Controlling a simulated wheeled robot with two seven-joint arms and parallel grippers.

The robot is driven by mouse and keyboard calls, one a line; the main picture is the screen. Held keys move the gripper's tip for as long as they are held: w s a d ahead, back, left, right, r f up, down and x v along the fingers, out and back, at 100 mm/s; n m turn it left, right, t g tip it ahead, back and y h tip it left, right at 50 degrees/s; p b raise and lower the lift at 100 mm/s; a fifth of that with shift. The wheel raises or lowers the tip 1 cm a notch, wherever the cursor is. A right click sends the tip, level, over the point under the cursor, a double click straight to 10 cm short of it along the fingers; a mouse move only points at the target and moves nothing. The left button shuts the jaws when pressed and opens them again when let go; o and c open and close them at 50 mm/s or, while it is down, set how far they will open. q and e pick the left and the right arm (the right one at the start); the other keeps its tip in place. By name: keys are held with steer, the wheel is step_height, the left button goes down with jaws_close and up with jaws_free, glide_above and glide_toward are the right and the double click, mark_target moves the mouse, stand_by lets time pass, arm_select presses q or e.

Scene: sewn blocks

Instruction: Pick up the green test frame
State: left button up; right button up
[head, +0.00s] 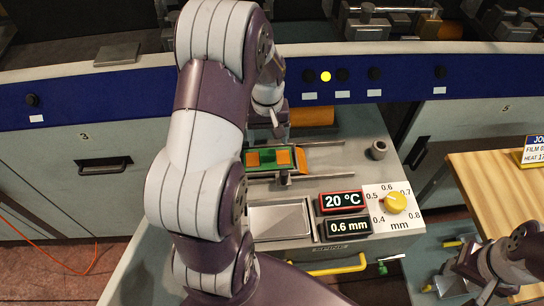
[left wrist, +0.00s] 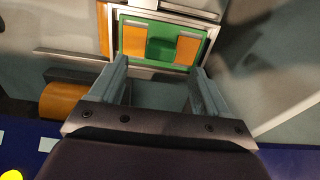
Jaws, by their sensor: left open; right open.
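The green test frame (head: 270,159) is a flat green plate with two orange patches. It lies in a metal holder with rails on the grey machine, and it also shows at the top of the left wrist view (left wrist: 191,61). My left gripper (head: 283,132) hangs just behind the frame in the head view. In the left wrist view its two fingers (left wrist: 160,68) stand apart, near the frame's close edge, with nothing between them. I cannot tell whether they touch it. My right gripper (head: 468,287) is at the lower right, far from the frame, partly hidden by its own arm.
An orange roll (head: 312,117) lies behind the frame. In front are a grey plate (head: 280,220), displays reading 20 °C (head: 343,201) and 0.6 mm (head: 343,226), and a yellow dial (head: 395,202). A grey knob (head: 378,150) stands right. A wooden table (head: 490,190) is farther right.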

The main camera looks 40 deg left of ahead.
mark_target(268, 154)
arm_select(q)
steer(key=f, duration=0.6)
steer(key=shift+s+d+f, duration=0.1)
steer(key=shift+s+f, duration=0.1)
steer(key=shift+f, duration=0.05)
steer(key=c, duration=1.2)
steer(key=shift+r, duration=0.1)
steer(key=shift+c, duration=0.2)
steer(key=shift+r, duration=0.1)
